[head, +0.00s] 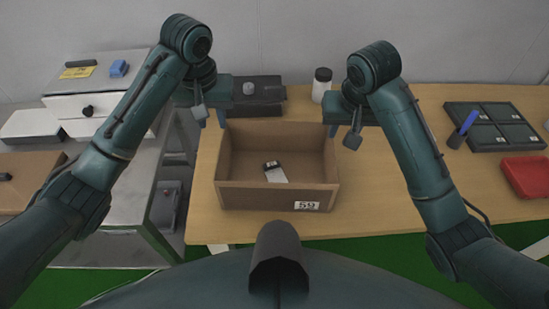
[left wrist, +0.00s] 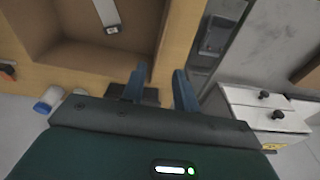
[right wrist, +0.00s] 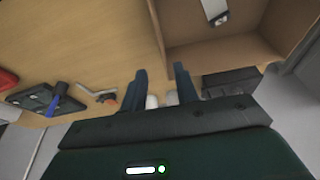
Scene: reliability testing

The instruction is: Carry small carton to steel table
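The small carton, an open-topped brown cardboard box (head: 240,197) labelled 59, stands on the wooden table. A small white and black item (head: 276,173) lies inside it. My left gripper (head: 221,116) is at the carton's back left corner, with fingers apart; they also show open in the left wrist view (left wrist: 160,88). My right gripper (head: 333,122) is at the back right corner, fingers apart in the right wrist view (right wrist: 161,84). A carton side wall lines up with each finger gap; contact is unclear. The steel table (head: 126,192) is at the left.
The wooden table (head: 400,205) holds a white bottle (head: 321,85), a dark case (head: 262,97), black trays (head: 495,125) and a red container (head: 527,176). White drawers (head: 95,104) and a brown board (head: 32,166) occupy the steel table; its front part is bare.

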